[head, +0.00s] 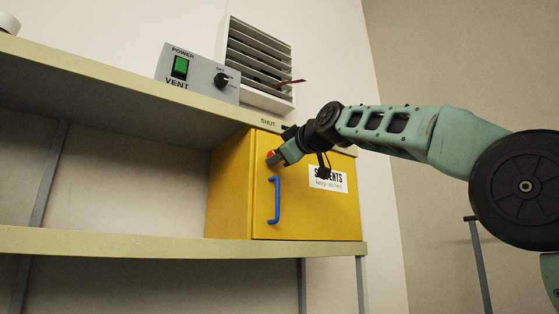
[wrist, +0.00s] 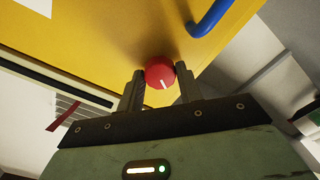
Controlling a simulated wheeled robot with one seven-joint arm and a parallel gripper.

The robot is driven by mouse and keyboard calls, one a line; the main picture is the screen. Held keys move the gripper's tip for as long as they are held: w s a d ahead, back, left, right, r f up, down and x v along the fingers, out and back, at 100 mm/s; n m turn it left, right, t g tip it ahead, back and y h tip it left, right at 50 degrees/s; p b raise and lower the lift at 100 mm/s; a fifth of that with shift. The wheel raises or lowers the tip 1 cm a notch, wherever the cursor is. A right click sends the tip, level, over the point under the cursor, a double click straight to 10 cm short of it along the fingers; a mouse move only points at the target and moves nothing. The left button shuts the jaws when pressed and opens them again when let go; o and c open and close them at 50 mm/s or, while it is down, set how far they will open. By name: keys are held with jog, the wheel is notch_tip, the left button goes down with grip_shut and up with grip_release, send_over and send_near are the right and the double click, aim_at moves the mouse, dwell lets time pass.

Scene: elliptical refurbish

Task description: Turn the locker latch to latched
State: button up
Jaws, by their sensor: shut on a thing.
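The yellow locker (head: 230,190) stands on the shelf with its door closed against its frame. Its latch is a round red knob (head: 271,154) high on the left of the door, mostly covered by my gripper in the head view. In the wrist view the red knob (wrist: 160,73) shows a short white mark pointing toward the gripper's palm. My gripper (wrist: 161,85) has one finger on each side of the knob and is shut on it. A blue handle (head: 275,200) is below the knob, and its end also shows in the wrist view (wrist: 210,18).
A white label (head: 328,179) is on the door, partly behind my arm. The upper shelf (head: 110,90) runs just above the locker and carries a grey vent box (head: 200,75). A louvred vent (head: 258,60) is on the wall. The shelf left of the locker is empty.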

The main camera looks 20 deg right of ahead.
jog(key=n+b, duration=0.1)
jog(key=n, duration=0.6)
dwell(0.6)
jog(key=o, duration=1)
jog(key=b+v, duration=0.8)
jog(key=v, duration=0.9)
jog(key=shift+s+b, duration=0.2)
jog(key=shift+b, duration=0.1)
